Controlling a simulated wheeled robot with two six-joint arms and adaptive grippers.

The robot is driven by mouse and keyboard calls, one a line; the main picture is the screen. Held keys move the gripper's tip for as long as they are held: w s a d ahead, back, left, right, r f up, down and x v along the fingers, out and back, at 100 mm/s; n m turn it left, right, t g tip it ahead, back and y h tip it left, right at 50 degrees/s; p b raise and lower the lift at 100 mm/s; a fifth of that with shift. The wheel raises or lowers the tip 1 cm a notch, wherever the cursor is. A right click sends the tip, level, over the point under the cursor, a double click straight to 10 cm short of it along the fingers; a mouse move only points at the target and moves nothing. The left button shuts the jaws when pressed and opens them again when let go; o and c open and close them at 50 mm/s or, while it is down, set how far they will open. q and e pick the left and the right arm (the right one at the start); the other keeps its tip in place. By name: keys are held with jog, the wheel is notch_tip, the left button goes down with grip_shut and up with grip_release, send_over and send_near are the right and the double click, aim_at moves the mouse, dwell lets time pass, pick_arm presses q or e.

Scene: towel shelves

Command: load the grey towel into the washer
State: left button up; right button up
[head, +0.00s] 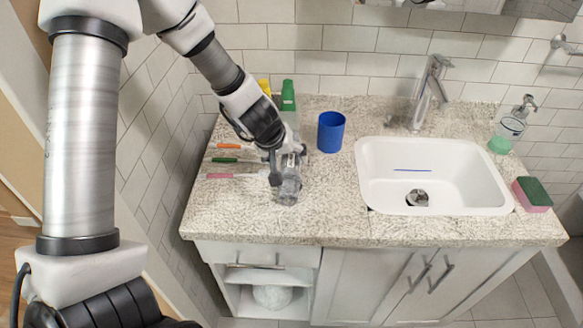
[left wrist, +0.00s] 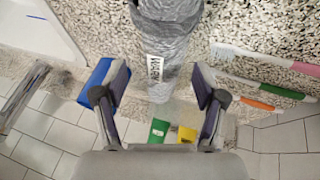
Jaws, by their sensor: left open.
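A grey, crinkled, roughly cylindrical thing (head: 289,190) stands on the speckled counter near its left end. I cannot tell whether it is the grey towel. In the left wrist view the grey thing (left wrist: 165,30) carries a white label with dark letters. My left gripper (head: 284,165) is right at it. In the left wrist view the open fingers of my left gripper (left wrist: 157,82) lie on either side of it, with a gap visible on both sides. No washer is in view. My right gripper is not in view.
A blue cup (head: 331,131), a green bottle (head: 288,97) and a yellow one (head: 264,86) stand behind my gripper. Toothbrushes (head: 222,176) lie left. The white sink (head: 470,208), a soap dispenser (head: 513,124) and a sponge (head: 532,194) are right. The counter front (head: 320,222) is clear.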

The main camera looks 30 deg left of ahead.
aim_at(288, 160)
pick_arm(q)
jog(key=x, duration=0.2)
jog(key=b+x, duration=0.1)
jog(key=x, duration=0.1)
jog(key=shift+a, duration=0.4)
jog(key=shift+d+r, duration=0.15)
jog(key=shift+d, duration=0.05)
jog(key=shift+r, duration=0.1)
jog(key=shift+c, duration=1)
jog(key=c, duration=0.9)
jog(key=shift+r, duration=0.1)
